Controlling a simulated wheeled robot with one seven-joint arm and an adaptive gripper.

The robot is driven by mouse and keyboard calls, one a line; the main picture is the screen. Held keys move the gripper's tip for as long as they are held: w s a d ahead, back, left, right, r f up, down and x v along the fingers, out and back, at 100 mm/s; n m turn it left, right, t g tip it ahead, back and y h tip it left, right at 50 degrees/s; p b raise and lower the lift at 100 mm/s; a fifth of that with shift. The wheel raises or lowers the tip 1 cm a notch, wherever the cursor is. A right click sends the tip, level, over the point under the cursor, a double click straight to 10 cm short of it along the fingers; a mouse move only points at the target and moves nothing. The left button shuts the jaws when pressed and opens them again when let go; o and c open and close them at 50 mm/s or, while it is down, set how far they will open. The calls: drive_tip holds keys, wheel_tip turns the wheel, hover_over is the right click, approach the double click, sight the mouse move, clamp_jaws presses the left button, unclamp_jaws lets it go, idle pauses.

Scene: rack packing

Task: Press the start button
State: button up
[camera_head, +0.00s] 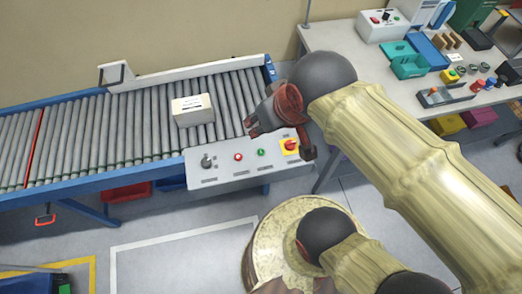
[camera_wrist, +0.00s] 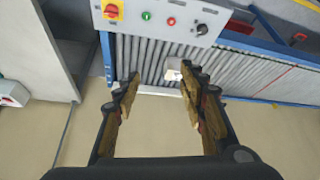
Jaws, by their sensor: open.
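The grey control panel (camera_head: 222,173) is fixed to the near side of the conveyor. It carries a green button (camera_head: 261,152), a red button (camera_head: 238,157), a black knob (camera_head: 206,162) and a red-and-yellow rotary switch (camera_head: 289,146). I cannot read the labels, so which one is the start button is not legible. In the wrist view the green button (camera_wrist: 146,16) and red button (camera_wrist: 171,21) are near the top edge. My gripper (camera_wrist: 159,76) is open and empty, with the roller conveyor showing between its fingers. In the head view it is by the panel's right end, apart from the green button.
A pale box (camera_head: 193,110) sits on the roller conveyor (camera_head: 88,128). A blue rail runs along the conveyor's edge. A workbench (camera_head: 345,42) at the right holds a switch box, teal bins and small parts. Open floor lies in front of the conveyor.

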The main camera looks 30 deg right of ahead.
drive_tip(key=c, duration=1)
clamp_jaws()
idle(0.6)
